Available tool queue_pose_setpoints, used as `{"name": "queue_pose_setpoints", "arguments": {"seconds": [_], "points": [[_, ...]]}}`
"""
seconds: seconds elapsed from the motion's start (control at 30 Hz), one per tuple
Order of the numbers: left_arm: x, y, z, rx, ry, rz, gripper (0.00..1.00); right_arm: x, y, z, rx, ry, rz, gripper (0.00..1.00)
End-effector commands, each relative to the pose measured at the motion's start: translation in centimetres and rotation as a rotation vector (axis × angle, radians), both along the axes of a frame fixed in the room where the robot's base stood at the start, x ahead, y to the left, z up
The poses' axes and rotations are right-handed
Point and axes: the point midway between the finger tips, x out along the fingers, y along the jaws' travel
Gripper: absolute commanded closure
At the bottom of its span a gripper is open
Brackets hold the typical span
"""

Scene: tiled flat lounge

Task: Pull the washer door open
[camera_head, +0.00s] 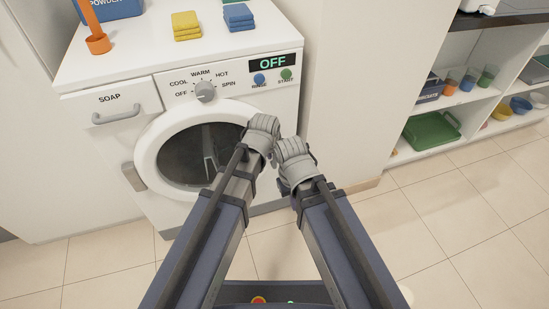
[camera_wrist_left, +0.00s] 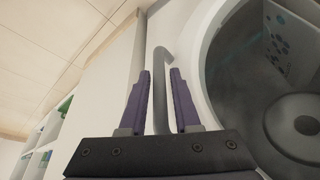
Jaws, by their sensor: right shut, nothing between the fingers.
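The white front-loading washer (camera_head: 232,121) stands ahead. Its round door (camera_head: 160,127) has a white ring and dark glass, and looks closed. A grey hinge-like piece (camera_head: 133,177) is at the door's left edge. My left gripper (camera_head: 263,132) is at the door's right edge. In the left wrist view my left gripper (camera_wrist_left: 160,100) is open, with a grey bar handle (camera_wrist_left: 161,75) between its purple fingers; I cannot tell whether they touch it. The drum interior (camera_wrist_left: 290,100) shows at right. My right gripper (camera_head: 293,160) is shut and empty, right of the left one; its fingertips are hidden.
Yellow cloths (camera_head: 186,26), blue cloths (camera_head: 238,17), an orange utensil (camera_head: 98,43) and a blue powder box (camera_head: 112,8) are on the washer top. Shelves at right hold a green tray (camera_head: 431,131) and cups. The tiled floor (camera_head: 435,215) at front right is clear.

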Motion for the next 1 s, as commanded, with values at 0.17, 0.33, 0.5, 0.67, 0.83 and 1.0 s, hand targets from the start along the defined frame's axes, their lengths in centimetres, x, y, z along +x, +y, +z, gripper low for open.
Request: {"name": "queue_pose_setpoints", "arguments": {"seconds": [0.17, 0.33, 0.5, 0.67, 0.83, 1.0], "points": [[-0.01, 0.0, 0.06, 0.0, 0.0, 0.0, 0.78, -0.01, 0.0, 0.06, 0.0, 0.0, 0.0, 1.0], [-0.01, 0.0, 0.06, 0.0, 0.0, 0.0, 0.97, -0.01, 0.0, 0.06, 0.0, 0.0, 0.0, 1.0], [-0.02, 0.01, 0.06, 0.0, 0.0, 0.0, 1.0, -0.01, 0.0, 0.06, 0.0, 0.0, 0.0, 1.0], [-0.03, 0.01, 0.05, 0.0, 0.0, 0.0, 1.0, -0.01, 0.0, 0.05, 0.0, 0.0, 0.0, 1.0], [-0.03, 0.01, 0.05, 0.0, 0.0, 0.0, 1.0, -0.01, 0.0, 0.05, 0.0, 0.0, 0.0, 1.0], [-0.03, 0.02, 0.05, 0.0, 0.0, 0.0, 1.0, -0.01, 0.0, 0.05, 0.0, 0.0, 0.0, 1.0]]}}
